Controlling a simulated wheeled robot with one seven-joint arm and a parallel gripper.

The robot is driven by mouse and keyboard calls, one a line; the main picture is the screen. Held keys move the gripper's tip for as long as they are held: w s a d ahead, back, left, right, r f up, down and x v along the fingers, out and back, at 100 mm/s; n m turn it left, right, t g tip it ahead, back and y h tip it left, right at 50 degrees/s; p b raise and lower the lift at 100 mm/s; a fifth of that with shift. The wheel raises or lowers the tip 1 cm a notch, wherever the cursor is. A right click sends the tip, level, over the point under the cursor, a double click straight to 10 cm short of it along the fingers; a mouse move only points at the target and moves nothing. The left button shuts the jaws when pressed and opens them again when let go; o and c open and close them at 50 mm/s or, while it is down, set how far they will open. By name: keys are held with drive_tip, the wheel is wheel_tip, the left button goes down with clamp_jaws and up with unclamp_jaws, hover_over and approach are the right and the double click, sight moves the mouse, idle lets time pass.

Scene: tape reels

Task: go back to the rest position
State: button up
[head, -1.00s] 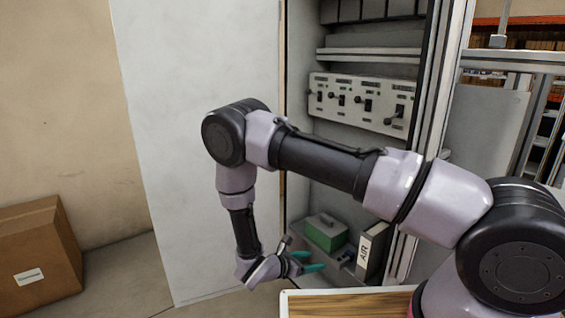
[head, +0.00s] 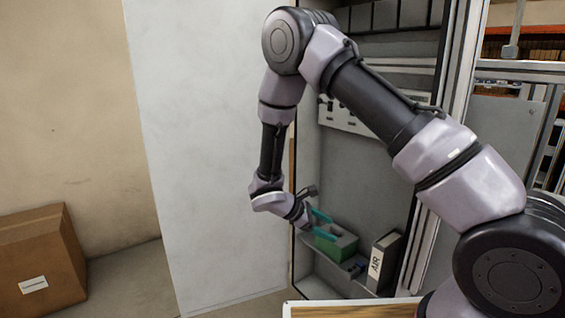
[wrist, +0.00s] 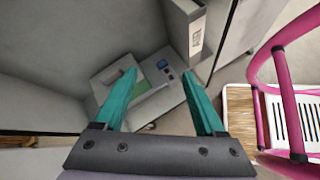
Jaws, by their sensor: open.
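My gripper (head: 318,223) is open and empty, its two teal fingers apart. In the head view it hangs in front of the open cabinet, at the height of the low shelf with the green box (head: 336,243). The fingers overlap the green box in the picture; I cannot tell how near they are to it. In the wrist view, the teal fingers (wrist: 165,103) point down toward the shelf, with nothing between their tips. My arm is bent, its elbow high before the cabinet.
A white binder marked AIR (head: 380,262) stands right of the green box. A switch panel (head: 345,118) is partly behind my arm. The open white door (head: 205,150) is at left, a cardboard box (head: 40,262) beyond it. A pink frame (wrist: 283,95) shows right in the wrist view.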

drive_tip(key=s+d+r+m+g+y, duration=0.1)
drive_tip(key=s+d+r+m+y, duration=0.2)
drive_tip(key=r, duration=0.5)
drive_tip(key=d+r+m+g+y, duration=0.1)
drive_tip(key=d+r+m, duration=0.1)
drive_tip(key=r+m, duration=0.4)
drive_tip(key=s+d+r+m+y, duration=0.2)
drive_tip(key=d+r+y, duration=0.1)
drive_tip(key=r, duration=0.6)
drive_tip(key=s+d+r+m+t+y, duration=0.1)
drive_tip(key=s+r+m+t+y, duration=0.1)
drive_tip(key=s+r+m, duration=0.3)
drive_tip(key=s+d+r+m+t+y, duration=0.2)
drive_tip(key=s+r, duration=0.5)
drive_tip(key=r, duration=0.4)
drive_tip(key=m+t+y, duration=0.1)
drive_tip(key=m+t, duration=0.1)
drive_tip(key=m, duration=0.1)
drive_tip(key=shift+s+d, duration=0.3)
drive_tip(key=shift+s, duration=0.1)
